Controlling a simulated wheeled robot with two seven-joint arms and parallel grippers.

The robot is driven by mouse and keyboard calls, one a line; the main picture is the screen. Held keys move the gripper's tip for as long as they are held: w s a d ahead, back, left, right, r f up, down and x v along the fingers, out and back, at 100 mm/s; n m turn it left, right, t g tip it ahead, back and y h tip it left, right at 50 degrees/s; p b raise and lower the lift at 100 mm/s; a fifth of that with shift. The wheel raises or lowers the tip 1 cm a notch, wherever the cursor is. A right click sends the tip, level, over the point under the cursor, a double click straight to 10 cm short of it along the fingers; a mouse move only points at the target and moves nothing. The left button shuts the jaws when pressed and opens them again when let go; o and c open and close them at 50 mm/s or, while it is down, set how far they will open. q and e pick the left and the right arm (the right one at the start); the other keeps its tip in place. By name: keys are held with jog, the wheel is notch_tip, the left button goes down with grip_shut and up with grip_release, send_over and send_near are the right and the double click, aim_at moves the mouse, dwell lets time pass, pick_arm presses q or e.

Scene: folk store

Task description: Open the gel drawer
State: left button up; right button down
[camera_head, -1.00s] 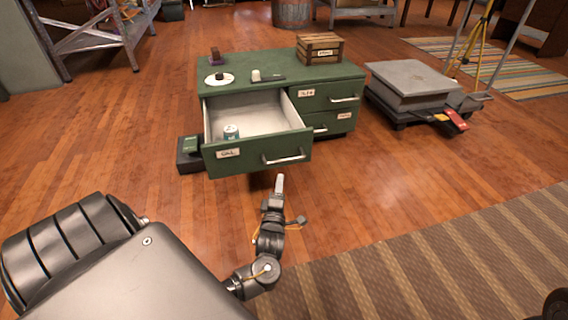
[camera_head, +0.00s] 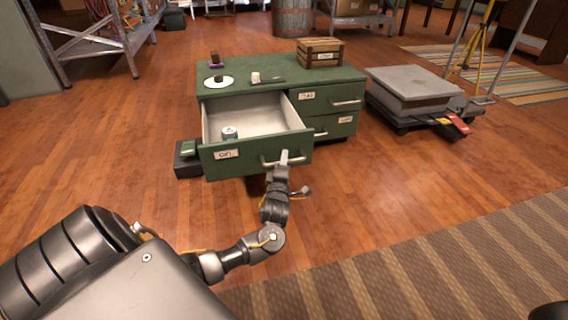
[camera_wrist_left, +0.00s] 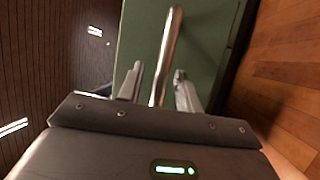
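The gel drawer (camera_head: 222,166) is the wide top-left drawer of a green cabinet (camera_head: 283,86). It is pulled far out, with its pale inside showing and a small can (camera_head: 229,132) standing in it. A label sits on its front, left of a metal bar handle (camera_head: 270,162). My left gripper (camera_head: 285,161) is at the right part of this handle. In the left wrist view the handle (camera_wrist_left: 169,40) runs between the two open fingers (camera_wrist_left: 158,88), with gaps visible on both sides. My right gripper is out of view.
A wooden crate (camera_head: 320,53), a white plate (camera_head: 218,81) and small items stand on the cabinet top. A dark box (camera_head: 187,160) is on the floor at left. A flat cart (camera_head: 412,88) stands at right. The floor before the drawer is clear.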

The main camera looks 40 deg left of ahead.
aim_at(278, 154)
pick_arm(q)
grip_shut()
jog(key=shift+a, duration=0.1)
jog(key=w+a, duration=0.1)
jog(key=a, duration=0.1)
jog(key=w+a+b, duration=0.1)
jog(key=w+a, duration=0.1)
jog(key=shift+w+a+f+b, duration=0.1)
jog(key=shift+w+a+b, duration=0.05)
jog(key=shift+a+b, duration=0.15)
jog(key=shift+w+a, duration=0.2)
jog(key=shift+a, duration=0.05)
grip_release()
jog(key=shift+s, duration=0.1)
